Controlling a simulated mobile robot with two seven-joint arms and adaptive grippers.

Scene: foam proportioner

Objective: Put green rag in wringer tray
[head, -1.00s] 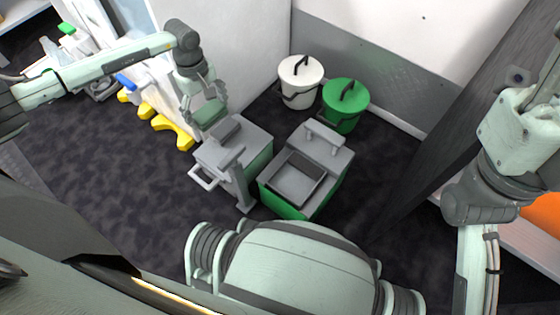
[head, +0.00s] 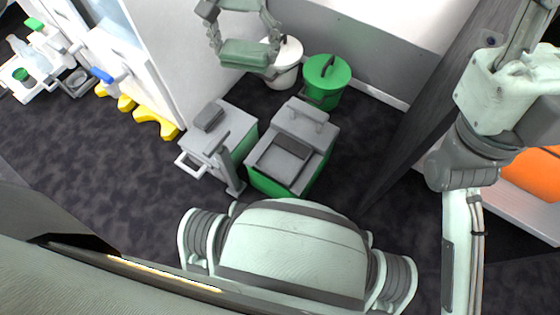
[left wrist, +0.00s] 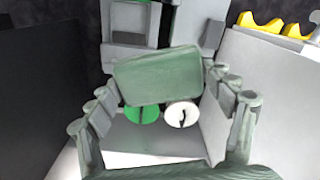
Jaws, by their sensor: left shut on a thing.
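My left gripper (head: 243,47) is shut on the green rag (head: 245,54), a muted green pad held level between its fingers. The rag also shows in the left wrist view (left wrist: 157,75). In the head view the gripper appears beyond the carts, in front of the white bucket; its exact height I cannot tell. The wringer tray (head: 281,160) is a dark grey rectangle on top of the grey and green cart in the middle. The rag is apart from it. My right arm is at the right, but its gripper is not in view.
A second grey cart (head: 229,125) with a handle stands left of the wringer cart. A white bucket (head: 290,62) and a lidded green bucket (head: 325,80) stand behind, by the wall. Yellow pieces (head: 155,120) lie at the left. Dark floor is free in front of the carts.

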